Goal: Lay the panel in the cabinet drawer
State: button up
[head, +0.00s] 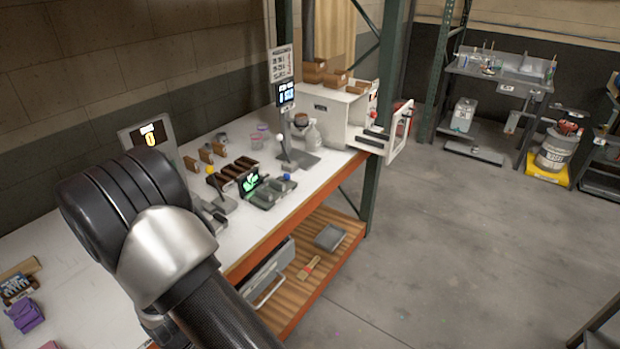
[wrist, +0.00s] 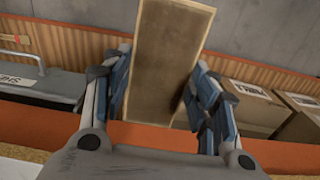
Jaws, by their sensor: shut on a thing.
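A flat brown panel (wrist: 165,50) stands between the fingers of my gripper (wrist: 158,88) in the wrist view, tilted a little. The gripper is shut on it. In the head view my arm hides the gripper and the panel. A grey metal case with a bar handle (head: 268,270) sits on the wooden lower shelf. A grey handled box also shows at the left of the wrist view (wrist: 42,85), with a partly seen label. I cannot tell whether either is the cabinet drawer. A pale cabinet (head: 335,118) stands at the bench's far end, with an open frame on its right.
The white bench top (head: 85,225) holds small devices and a sign post. The lower shelf (head: 325,265) holds a grey tray (head: 330,237) and a brush (head: 309,267). Cardboard boxes (wrist: 255,105) are right of my gripper.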

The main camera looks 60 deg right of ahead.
aim_at(373, 137)
jog(key=l+z, duration=0.25)
jog(key=l, duration=1.7)
